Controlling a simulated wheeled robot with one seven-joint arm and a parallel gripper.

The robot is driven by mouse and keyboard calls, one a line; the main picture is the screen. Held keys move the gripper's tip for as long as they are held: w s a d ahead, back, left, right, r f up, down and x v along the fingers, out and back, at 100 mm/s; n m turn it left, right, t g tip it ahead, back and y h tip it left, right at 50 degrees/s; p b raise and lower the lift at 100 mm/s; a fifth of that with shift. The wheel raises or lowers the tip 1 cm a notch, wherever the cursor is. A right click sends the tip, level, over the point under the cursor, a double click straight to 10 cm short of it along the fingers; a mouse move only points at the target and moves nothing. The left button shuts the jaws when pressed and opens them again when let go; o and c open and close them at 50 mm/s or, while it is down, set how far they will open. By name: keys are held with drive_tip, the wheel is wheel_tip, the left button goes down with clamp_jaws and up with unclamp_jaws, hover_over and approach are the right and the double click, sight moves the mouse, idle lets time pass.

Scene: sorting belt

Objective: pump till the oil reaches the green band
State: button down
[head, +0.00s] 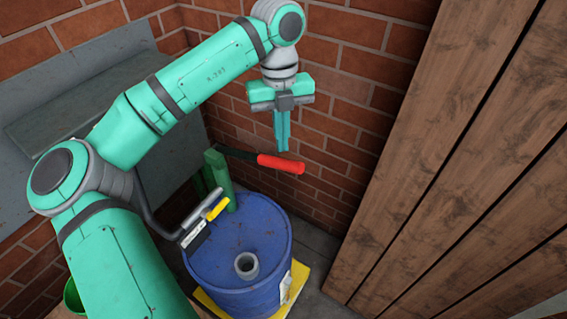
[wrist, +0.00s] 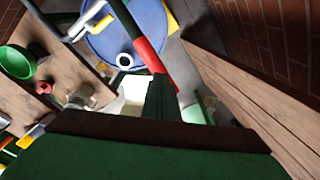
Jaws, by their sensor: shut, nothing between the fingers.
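A blue drum (head: 225,263) stands in the corner with a green hand pump (head: 218,178) at its back. The pump lever ends in a red grip (head: 281,163), which reaches out to the right above the drum. My gripper (head: 283,147) points down with its fingers together, just above the red grip; I cannot tell whether they touch. In the wrist view the fingertips (wrist: 158,80) overlap the end of the red grip (wrist: 148,54). A grey fitting with a yellow part (head: 217,209) lies over the drum's left edge. No oil level or green band can be made out.
A brick wall (head: 345,75) stands close behind, and wooden planks (head: 445,165) rise at the right. The drum stands on a yellow base (head: 300,277). The wrist view shows a wooden bench (wrist: 40,100) with a green bowl (wrist: 16,62) at the left.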

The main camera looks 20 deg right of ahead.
sight(282, 163)
drive_tip(key=shift+s+f, duration=0.15)
drive_tip(key=shift+f, duration=1.65)
drive_tip(key=shift+f, duration=2.2)
drive_tip(key=w, duration=0.1)
drive_tip(key=w+r, duration=0.1)
drive_tip(key=w, duration=0.1)
drive_tip(key=shift+d, duration=0.1)
wheel_tip(282, 163, up, 11)
drive_tip(key=w, duration=0.1)
drive_tip(key=shift+w+d+f, duration=0.1)
drive_tip(key=shift+w, duration=0.05)
